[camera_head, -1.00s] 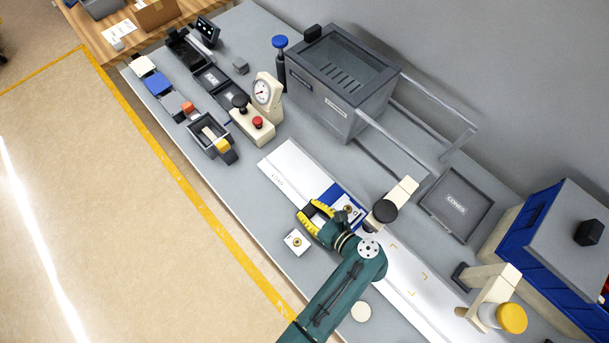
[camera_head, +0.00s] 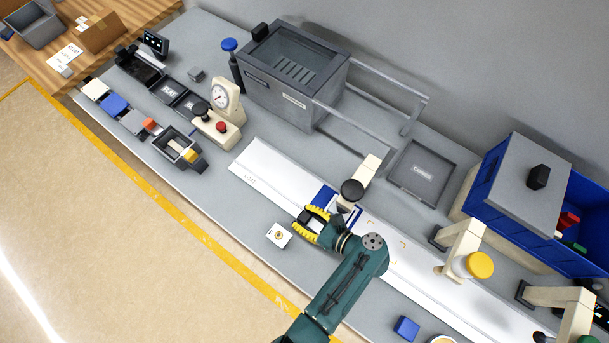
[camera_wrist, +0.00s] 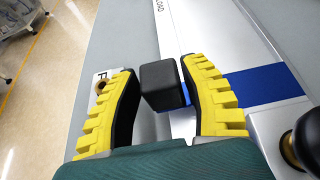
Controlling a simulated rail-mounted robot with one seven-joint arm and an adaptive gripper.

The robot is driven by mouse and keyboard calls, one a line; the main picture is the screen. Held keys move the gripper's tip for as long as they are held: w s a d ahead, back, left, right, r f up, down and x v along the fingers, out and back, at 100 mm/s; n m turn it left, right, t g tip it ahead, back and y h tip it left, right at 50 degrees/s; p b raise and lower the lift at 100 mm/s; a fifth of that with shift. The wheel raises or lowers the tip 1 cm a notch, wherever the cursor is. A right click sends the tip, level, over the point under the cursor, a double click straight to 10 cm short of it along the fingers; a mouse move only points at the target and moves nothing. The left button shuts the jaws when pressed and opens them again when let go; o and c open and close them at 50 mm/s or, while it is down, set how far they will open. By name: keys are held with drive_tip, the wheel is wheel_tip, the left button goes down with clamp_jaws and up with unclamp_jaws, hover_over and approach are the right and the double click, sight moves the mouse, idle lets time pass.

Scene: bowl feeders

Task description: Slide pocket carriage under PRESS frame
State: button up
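The pocket carriage, with a blue section (camera_head: 324,197), lies across the long white track. Its dark block handle (camera_wrist: 163,86) stands between the yellow-padded fingers of my gripper (camera_head: 312,222). A cream frame post (camera_head: 369,168) with a black knob (camera_head: 352,189) stands over the track beside the carriage; the knob also shows in the wrist view (camera_wrist: 304,142). I cannot read a PRESS label on it. The frame and my arm hide part of the carriage.
The white track (camera_head: 262,166) runs from upper left to lower right. A cream frame with a yellow knob (camera_head: 480,265) stands further along it. A small white block (camera_head: 279,235) lies beside my gripper. A grey tray (camera_head: 420,172) and blue bin (camera_head: 490,175) are behind.

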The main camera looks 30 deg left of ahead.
drive_tip(key=shift+o, duration=1.3)
drive_tip(key=shift+r, duration=0.1)
drive_tip(key=w+v, duration=0.1)
drive_tip(key=v, duration=1.1)
drive_tip(key=shift+s, duration=0.4)
